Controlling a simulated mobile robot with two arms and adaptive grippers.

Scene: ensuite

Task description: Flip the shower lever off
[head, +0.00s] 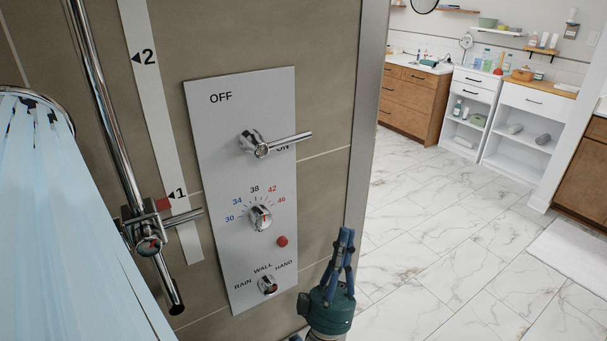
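The chrome shower lever (290,142) sticks out from the upper part of a white control panel (225,155). Its handle points right, over the ON label, which it partly covers. The OFF label is up and left of the lever's hub. My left gripper (346,233) is below and right of the lever, by the panel's lower right side. Its blue fingers point up, with the tips together and nothing visible between them. It is apart from the lever. My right gripper is not in view.
Light-blue water streams (60,220) fall at the left. A chrome rail (105,110) with a holder stands left of the panel. A temperature dial (260,217) and a selector knob (268,285) sit below the lever. The wall ends at right; open marble floor (440,240) lies beyond.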

